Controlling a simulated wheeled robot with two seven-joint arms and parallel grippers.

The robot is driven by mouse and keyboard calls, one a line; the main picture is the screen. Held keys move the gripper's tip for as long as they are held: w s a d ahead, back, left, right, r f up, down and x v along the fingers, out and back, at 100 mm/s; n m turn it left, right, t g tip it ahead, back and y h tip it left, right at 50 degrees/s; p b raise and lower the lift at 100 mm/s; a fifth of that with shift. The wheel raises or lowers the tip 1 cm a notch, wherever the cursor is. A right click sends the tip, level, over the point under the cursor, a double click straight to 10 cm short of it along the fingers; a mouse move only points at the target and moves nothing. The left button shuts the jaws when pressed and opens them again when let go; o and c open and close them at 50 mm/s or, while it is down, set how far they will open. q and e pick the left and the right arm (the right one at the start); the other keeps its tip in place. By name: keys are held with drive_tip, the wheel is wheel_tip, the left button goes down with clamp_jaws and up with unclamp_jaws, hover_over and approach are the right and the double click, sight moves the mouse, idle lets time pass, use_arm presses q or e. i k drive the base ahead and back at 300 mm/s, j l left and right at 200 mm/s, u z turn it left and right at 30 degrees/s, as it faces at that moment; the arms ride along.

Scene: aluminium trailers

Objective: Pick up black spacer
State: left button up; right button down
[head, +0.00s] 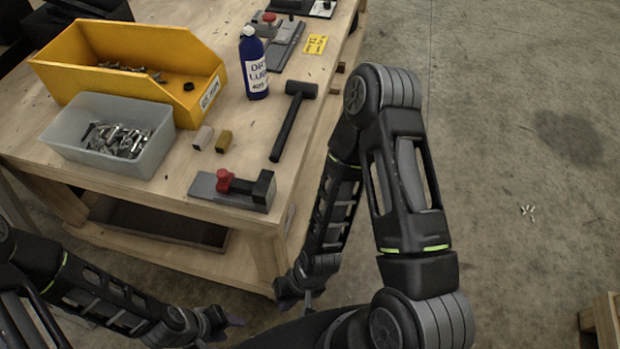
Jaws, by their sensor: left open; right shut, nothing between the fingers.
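A small black ring-shaped piece (188,86), which looks like the black spacer, lies inside the yellow bin (70,88) near its front right end. Several grey metal parts (130,69) lie further left in the same bin. My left gripper (232,322) is open and empty, low in front of the workbench, well apart from the bin. My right gripper (308,300) is shut and empty, below the bench's front right corner. Both grippers are small in view and partly hidden by their own wrists.
On the wooden workbench (180,188) stand a grey translucent bin (75,150) of bolts, two small blocks (224,141), a blue bottle (254,65), a black hammer (292,118) and a fixture with a red knob (238,188). Concrete floor (510,120) at right is mostly clear.

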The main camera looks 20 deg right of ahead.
sight(243, 187)
drive_tip(key=z, duration=0.3)
drive_tip(key=k+l+u, duration=0.1)
drive_tip(key=l+u, duration=0.15)
drive_tip(key=l, duration=0.2)
drive_tip(key=k+l+u, duration=0.25)
drive_tip(key=l, duration=0.2)
drive_tip(key=l+u, duration=0.25)
drive_tip(key=l, duration=0.15)
drive_tip(key=k+l+u, duration=0.25)
drive_tip(key=l, duration=0.1)
